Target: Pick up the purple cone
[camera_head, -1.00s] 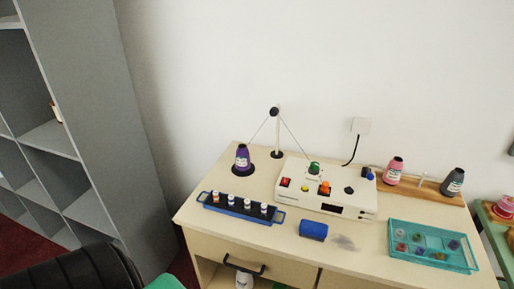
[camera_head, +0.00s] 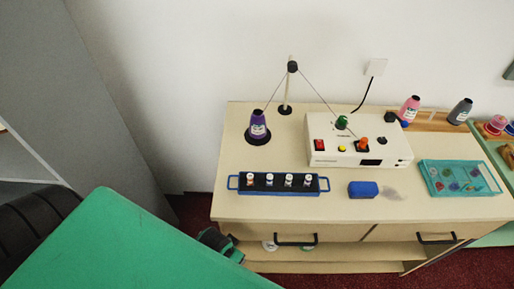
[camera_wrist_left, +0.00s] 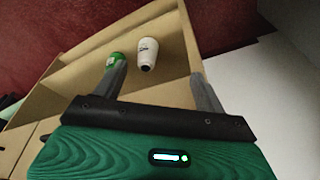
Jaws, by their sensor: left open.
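The purple cone (camera_head: 258,126) with a pale label stands upright on a dark round base (camera_head: 258,139) at the back left of the counter (camera_head: 235,207). My left gripper (camera_head: 218,241) is low at the counter's front left, well apart from the cone, and partly hidden by my green arm. In the left wrist view the gripper (camera_wrist_left: 160,84) is open, with nothing between its fingers. That view does not show the purple cone. My right gripper is not in view.
A thread stand (camera_head: 287,90) rises behind the cone, with threads slanting down. A blue rack (camera_head: 324,184) of small spools stands in front. A white control box (camera_head: 330,152) is to the right. White (camera_wrist_left: 148,52) and green (camera_wrist_left: 114,62) cones sit in the shelf below.

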